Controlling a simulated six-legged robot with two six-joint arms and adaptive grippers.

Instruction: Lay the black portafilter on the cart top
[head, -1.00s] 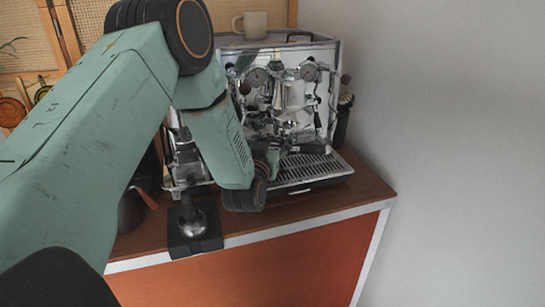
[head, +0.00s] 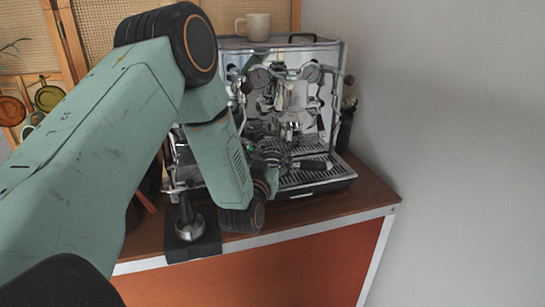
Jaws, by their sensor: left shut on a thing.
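The black portafilter (head: 314,163) is low in front of the espresso machine, just above the drip tray. Its dark handle points right, and its other end is hidden by my gripper. My left gripper (head: 272,157) is shut on it, partly covered by my own wrist. The cart top (head: 325,197) is brown wood with a pale front edge; a bare strip shows in front of the machine. My right gripper is not in view.
The chrome espresso machine (head: 331,104) stands at the back, with a beige mug (head: 258,27) on top. A tamper (head: 189,226) stands on a black mat (head: 205,246) at the front left. A grey wall is close on the right.

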